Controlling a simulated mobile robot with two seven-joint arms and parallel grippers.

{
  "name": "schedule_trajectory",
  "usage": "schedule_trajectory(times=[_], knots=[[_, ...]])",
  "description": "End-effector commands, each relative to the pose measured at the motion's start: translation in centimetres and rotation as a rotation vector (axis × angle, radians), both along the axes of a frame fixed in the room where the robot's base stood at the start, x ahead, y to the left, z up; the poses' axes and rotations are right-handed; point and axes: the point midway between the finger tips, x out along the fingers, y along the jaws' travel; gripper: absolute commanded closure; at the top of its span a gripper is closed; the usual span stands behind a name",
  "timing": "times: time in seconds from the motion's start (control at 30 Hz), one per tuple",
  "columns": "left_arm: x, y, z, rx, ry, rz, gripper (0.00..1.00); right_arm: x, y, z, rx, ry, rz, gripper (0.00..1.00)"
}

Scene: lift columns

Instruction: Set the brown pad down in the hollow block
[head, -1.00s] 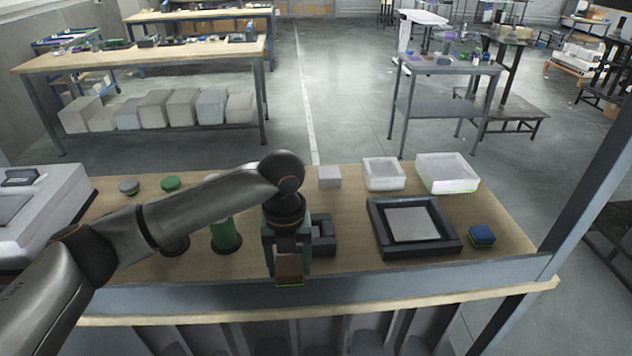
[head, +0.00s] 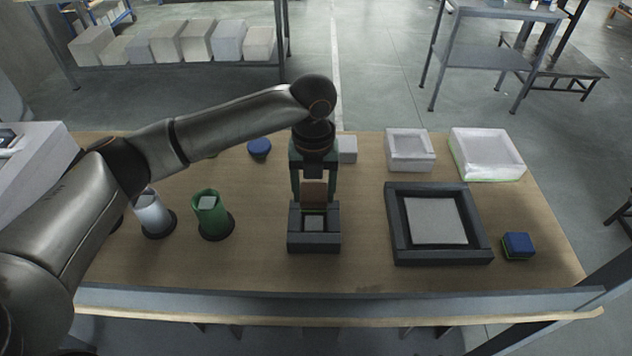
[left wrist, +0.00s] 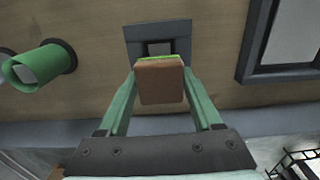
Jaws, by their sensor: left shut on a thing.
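The brown pad (head: 313,191) is between the fingers of my left gripper (head: 312,188), which is shut on it. A thin green layer shows at one edge of the pad (left wrist: 160,80) in the left wrist view. The hollow block (head: 314,242) is a dark square frame on the table with a pale square in its opening. The pad is above the back part of the block in the head view; whether they touch I cannot tell. The block (left wrist: 180,34) shows beyond the pad in the left wrist view, partly hidden by it. My right gripper is not in view.
A large dark frame (head: 394,235) with a grey panel stands right of the block, and a blue pad (head: 518,243) lies beyond it. A green cup (head: 211,216) and a grey cup (head: 152,213) stand left. White boxes (head: 409,151) are at the back right.

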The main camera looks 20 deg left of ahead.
Motion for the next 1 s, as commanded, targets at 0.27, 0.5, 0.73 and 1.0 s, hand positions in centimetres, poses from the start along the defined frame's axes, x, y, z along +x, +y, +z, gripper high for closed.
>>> schedule_trajectory(times=[0.27, 0.5, 0.73, 1.0], knots=[[0.0, 0.1, -2.6, 0.001, -0.001, 0.001, 0.88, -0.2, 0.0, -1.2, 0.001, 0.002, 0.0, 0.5], [-0.1, 0.0, -4.1, 0.001, 0.001, 0.0, 0.88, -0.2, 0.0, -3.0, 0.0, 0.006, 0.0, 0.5], [0.0, 0.0, -5.3, 0.0, 0.0, 0.001, 0.88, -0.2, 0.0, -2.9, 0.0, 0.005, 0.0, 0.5], [0.0, 0.0, -5.4, 0.0, 0.0, 0.0, 0.88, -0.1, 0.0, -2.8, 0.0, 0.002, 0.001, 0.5]])
